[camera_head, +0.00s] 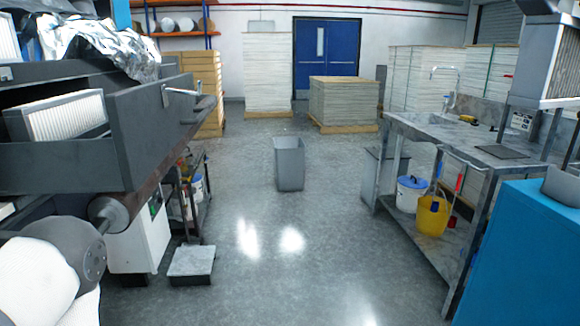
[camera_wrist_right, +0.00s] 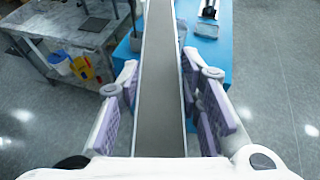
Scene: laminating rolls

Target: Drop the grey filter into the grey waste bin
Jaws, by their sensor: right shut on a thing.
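The grey filter (camera_wrist_right: 162,80) is a flat panel with a pale frame, seen edge-on in the right wrist view. My right gripper (camera_wrist_right: 162,92) is shut on it, with purple-grey pads on both sides. In the head view the filter (camera_head: 545,65) hangs at the top right, in front of the sink bench; the gripper is not clearly seen there. The grey waste bin (camera_head: 289,165) stands upright and open on the floor ahead, well apart from the filter. The inside of the bin is mostly hidden. My left gripper is not in view.
A dark open housing (camera_head: 150,125) with a white filter (camera_head: 65,115) is at the left. A steel sink bench (camera_head: 455,140) with a yellow bucket (camera_head: 432,215) below and a blue cabinet (camera_head: 530,245) are at the right. The floor between is clear.

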